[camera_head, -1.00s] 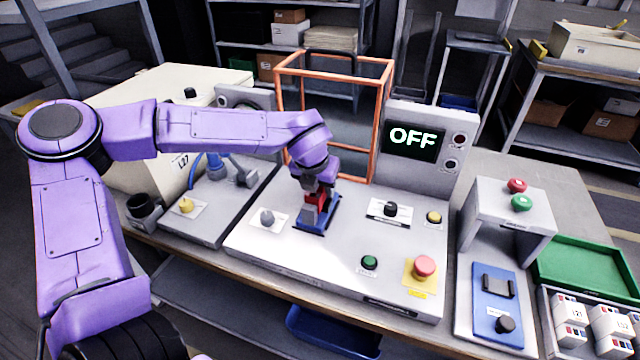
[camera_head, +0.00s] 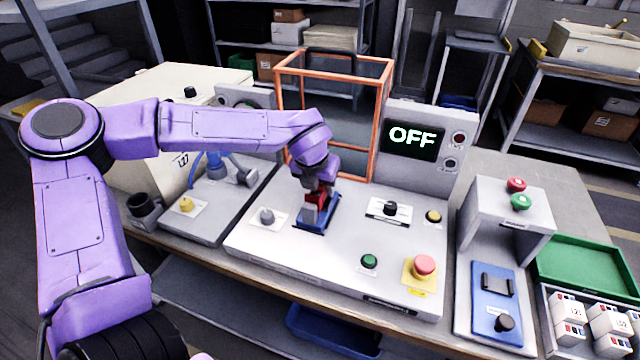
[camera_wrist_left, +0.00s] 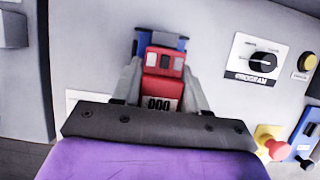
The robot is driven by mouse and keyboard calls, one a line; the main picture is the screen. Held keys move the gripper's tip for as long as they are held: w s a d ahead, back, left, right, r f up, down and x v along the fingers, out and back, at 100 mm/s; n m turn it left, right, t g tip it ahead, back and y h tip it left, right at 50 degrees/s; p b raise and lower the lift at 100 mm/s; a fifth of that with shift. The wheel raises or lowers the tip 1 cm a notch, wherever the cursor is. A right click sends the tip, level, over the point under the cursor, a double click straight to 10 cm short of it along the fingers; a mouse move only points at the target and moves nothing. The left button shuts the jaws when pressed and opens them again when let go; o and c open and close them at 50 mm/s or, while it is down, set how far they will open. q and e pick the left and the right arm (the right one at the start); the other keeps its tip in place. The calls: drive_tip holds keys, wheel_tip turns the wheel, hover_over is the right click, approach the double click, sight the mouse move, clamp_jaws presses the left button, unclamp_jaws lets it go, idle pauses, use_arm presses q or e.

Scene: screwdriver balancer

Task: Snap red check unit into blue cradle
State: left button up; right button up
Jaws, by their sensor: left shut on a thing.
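The red check unit (camera_wrist_left: 163,80) is between the fingers of my left gripper (camera_wrist_left: 160,92), which is shut on it. In the head view the red unit (camera_head: 321,200) shows only in part, below the purple wrist. The blue cradle (camera_head: 318,222) lies on the grey bench panel directly under my left gripper (camera_head: 313,212). In the left wrist view the blue cradle (camera_wrist_left: 143,45) shows just beyond and around the far end of the red unit. The gripper hides whether the unit is seated in the cradle. My right gripper does not show.
A PROGRAM knob (camera_head: 390,209), green button (camera_head: 369,262) and red emergency button (camera_head: 424,267) stand right of the cradle. A grey knob (camera_head: 267,217) is to its left. An orange-framed guard (camera_head: 373,130) stands behind. The display (camera_head: 412,140) reads OFF.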

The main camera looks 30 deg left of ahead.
use_arm(q)
drive_tip(key=shift+f, duration=0.35)
